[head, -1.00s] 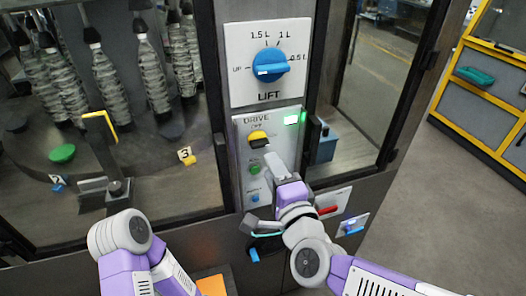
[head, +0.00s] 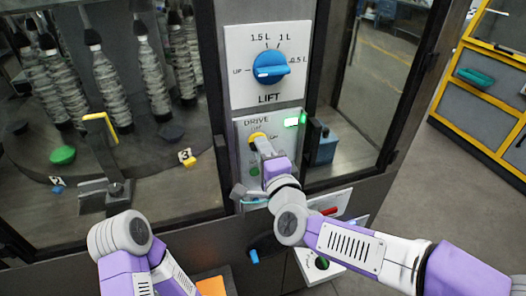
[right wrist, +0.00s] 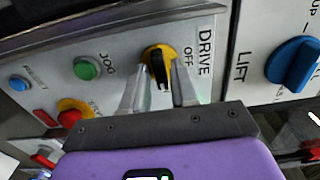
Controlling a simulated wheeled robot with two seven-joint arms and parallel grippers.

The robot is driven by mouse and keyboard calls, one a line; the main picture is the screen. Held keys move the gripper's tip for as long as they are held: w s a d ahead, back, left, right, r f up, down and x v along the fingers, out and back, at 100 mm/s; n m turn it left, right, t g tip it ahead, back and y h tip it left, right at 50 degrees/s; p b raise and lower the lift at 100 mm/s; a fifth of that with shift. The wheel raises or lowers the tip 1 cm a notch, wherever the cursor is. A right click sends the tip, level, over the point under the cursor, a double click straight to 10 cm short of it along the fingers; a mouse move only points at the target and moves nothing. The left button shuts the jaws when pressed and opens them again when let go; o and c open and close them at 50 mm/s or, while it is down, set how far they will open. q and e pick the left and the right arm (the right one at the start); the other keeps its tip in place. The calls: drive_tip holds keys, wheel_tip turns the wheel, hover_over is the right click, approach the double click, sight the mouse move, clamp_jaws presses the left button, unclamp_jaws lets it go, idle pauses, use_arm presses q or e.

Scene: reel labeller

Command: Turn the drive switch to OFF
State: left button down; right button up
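The drive switch is a yellow round base (head: 256,136) with a black handle, on the grey panel below the LIFT knob. In the right wrist view its black handle (right wrist: 158,68) points down the picture, while the OFF mark sits to the right of the base. My right gripper (head: 265,150) is at the switch. In the right wrist view its two fingers (right wrist: 159,92) stand apart, one on each side of the handle, with gaps visible. My left gripper is not in view; only my left arm shows.
The blue LIFT knob (head: 270,68) is above the switch. The green JOG button (right wrist: 87,68), a blue button (right wrist: 19,84) and a red knob on yellow (right wrist: 70,115) are close by on the panel. Glass panes flank the column.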

clamp_jaws()
drive_tip(key=shift+n, duration=0.4)
drive_tip(key=n+p, duration=0.2)
drive_tip(key=n, duration=1.5)
drive_tip(key=shift+p, duration=0.4)
drive_tip(key=shift+o, duration=1.4)
unclamp_jaws()
